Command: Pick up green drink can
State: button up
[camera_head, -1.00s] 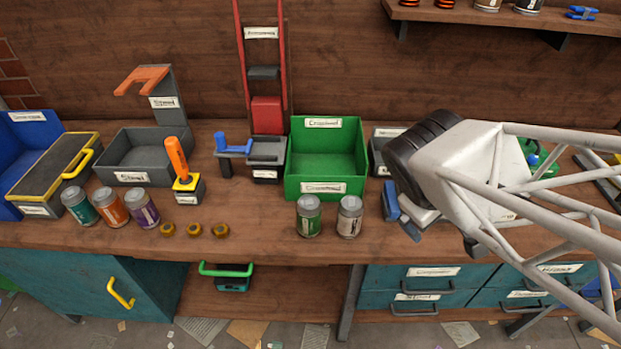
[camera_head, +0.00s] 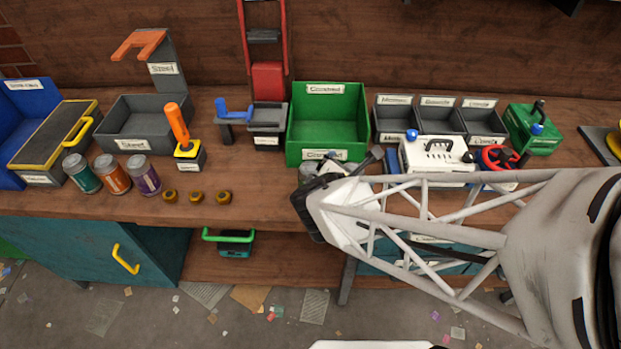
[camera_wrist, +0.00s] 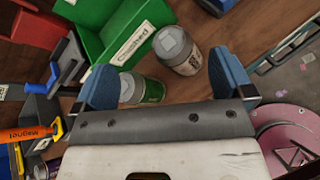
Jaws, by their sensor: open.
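In the wrist view the green drink can (camera_wrist: 152,92) stands at the left part of the gap between the fingers of my gripper (camera_wrist: 165,82), its lower part hidden by the gripper body. The gripper is open, with two blue fingers spread wide and nothing clamped. A white drink can (camera_wrist: 178,52) with a grey lid stands just beyond it, between the fingertips.
A green crate (camera_head: 325,155) stands right behind the cans. To the left are teal, orange and purple cans (camera_head: 110,175) and brass rings (camera_head: 196,196). To the right are a white box (camera_head: 435,160) and grey bins (camera_head: 438,118). The bench's front edge is close.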

aim_at(310, 180)
jog(key=a+f+n+t+y, duration=0.1)
jog(key=a+f+n+y, duration=0.3)
jog(key=a+f+n, duration=0.2)
jog(key=a+n, duration=0.2)
jog(key=shift+s+a+f+t, duration=0.2)
jog(key=shift+a+f+t, duration=0.15)
jog(key=shift+t, duration=0.05)
jog(key=shift+x, duration=1.3)
jog(key=shift+w, duration=0.1)
jog(key=shift+x, duration=2.5)
jog(key=c, duration=1)
